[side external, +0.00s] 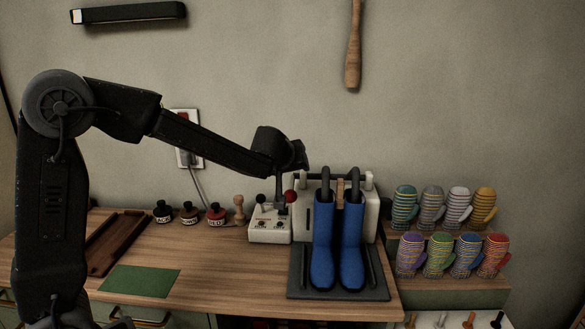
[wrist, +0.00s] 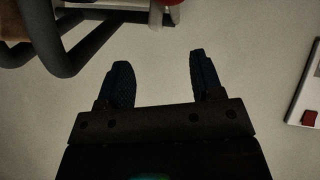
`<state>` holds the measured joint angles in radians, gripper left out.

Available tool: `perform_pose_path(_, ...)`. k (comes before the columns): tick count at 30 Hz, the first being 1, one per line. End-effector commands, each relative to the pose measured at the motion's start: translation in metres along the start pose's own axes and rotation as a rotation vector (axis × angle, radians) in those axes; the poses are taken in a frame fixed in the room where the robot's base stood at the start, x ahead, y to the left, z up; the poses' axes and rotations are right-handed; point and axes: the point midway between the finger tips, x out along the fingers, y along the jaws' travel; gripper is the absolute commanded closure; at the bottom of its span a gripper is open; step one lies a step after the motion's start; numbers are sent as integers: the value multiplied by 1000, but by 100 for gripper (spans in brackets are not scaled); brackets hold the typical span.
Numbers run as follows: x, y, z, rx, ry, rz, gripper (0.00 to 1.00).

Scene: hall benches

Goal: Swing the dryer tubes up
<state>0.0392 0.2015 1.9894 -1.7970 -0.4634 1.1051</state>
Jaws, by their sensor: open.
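The boot dryer (side external: 370,217) is a pale box at the back of the bench. Its two dark, bent tubes (side external: 325,172) run down into a pair of blue boots (side external: 322,240) that stand upright side by side. In the wrist view the tubes (wrist: 62,62) curve in the upper left, beside and apart from the fingers. My gripper (side external: 301,156) is above and left of the tubes. In the wrist view my gripper (wrist: 160,72) is open, with only bare wall between its fingers. The tube ends are hidden inside the boots.
Several small bottles (side external: 189,212) and a wooden tray (side external: 118,240) are further left. Several striped mittens (side external: 404,205) stand right. A switch plate (side external: 186,138) is on the wall.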

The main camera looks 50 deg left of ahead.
Motion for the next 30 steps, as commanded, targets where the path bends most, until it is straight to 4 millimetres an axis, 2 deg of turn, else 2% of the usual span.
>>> perform_pose_path(9,-72,0,0,0,1,5,40)
perform_pose_path(15,-106,0,0,1,1,3,40)
perform_pose_path(21,-120,0,0,2,-1,-1,40)
perform_pose_path(30,-121,0,0,2,-1,-1,40)
